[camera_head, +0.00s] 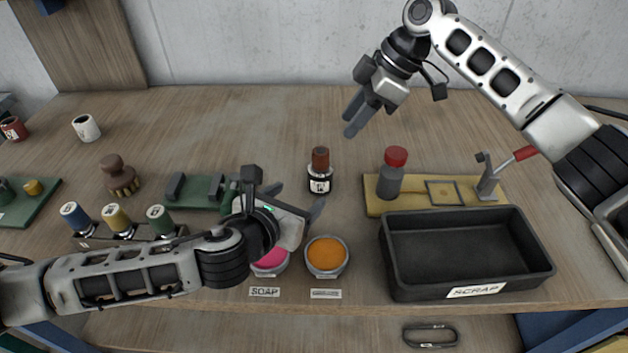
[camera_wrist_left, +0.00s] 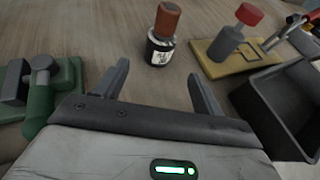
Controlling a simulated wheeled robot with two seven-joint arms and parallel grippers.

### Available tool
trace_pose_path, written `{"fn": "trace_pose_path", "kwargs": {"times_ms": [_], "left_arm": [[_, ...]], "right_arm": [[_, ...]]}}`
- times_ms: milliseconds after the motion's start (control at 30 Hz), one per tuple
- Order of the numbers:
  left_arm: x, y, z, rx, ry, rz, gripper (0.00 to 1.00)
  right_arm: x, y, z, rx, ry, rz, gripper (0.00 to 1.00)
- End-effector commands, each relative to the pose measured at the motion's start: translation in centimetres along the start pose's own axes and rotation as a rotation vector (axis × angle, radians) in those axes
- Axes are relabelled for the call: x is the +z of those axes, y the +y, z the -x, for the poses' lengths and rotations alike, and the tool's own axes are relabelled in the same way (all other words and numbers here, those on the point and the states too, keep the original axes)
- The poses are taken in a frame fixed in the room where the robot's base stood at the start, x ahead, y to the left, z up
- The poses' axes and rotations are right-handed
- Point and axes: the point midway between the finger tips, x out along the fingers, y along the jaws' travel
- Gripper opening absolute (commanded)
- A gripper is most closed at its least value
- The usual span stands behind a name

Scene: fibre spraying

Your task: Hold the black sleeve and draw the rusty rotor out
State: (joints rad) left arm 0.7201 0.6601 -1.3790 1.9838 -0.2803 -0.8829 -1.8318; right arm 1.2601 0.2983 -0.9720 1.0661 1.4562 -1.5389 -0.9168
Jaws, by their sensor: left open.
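The black sleeve (camera_head: 319,184) stands upright on the bench with a white label on its front. The rusty rotor (camera_head: 321,158) sits in it, its brown top sticking out. My left gripper (camera_head: 297,198) is open and empty, just short of the sleeve on its near left side. In the left wrist view the sleeve (camera_wrist_left: 159,52) and rotor (camera_wrist_left: 167,19) stand beyond and between the fingertips (camera_wrist_left: 158,76), not touched. My right gripper (camera_head: 350,122) is raised behind the sleeve, with its two fingers apart and nothing between them.
Right of the sleeve is a yellow board (camera_head: 438,190) with a red-capped grey post (camera_head: 392,172) and a red-handled clamp (camera_head: 489,180). The black scrap bin (camera_head: 455,218) stands in front. Pink and orange cups (camera_head: 326,257) sit near the front edge. A green fixture (camera_wrist_left: 42,95) is left of my left gripper.

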Motion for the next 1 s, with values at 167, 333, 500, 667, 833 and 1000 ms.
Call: {"fn": "trace_pose_path", "kwargs": {"times_ms": [167, 333, 500, 667, 833, 1000], "left_arm": [[0.1, 0.0, -3.7, 0.001, -0.001, 0.002, 0.69], [0.1, 0.0, -7.1, 0.002, 0.0, 0.003, 0.69], [0.1, 0.0, -10.1, 0.001, -0.001, 0.004, 0.69], [0.1, 0.0, -11.8, 0.001, -0.001, 0.003, 0.69], [0.0, 0.1, -12.5, 0.001, -0.001, 0.003, 0.69], [0.1, 0.1, -12.6, 0.001, -0.001, 0.003, 0.69]], "right_arm": [[0.0, 0.0, 0.0, 0.0, 0.0, 0.0, 0.36], [0.0, 0.0, 0.0, 0.0, 0.0, 0.0, 0.36], [0.0, 0.0, 0.0, 0.0, 0.0, 0.0, 0.36], [0.0, 0.0, 0.0, 0.0, 0.0, 0.0, 0.36], [0.0, 0.0, 0.0, 0.0, 0.0, 0.0, 0.36], [0.0, 0.0, 0.0, 0.0, 0.0, 0.0, 0.36]]}}
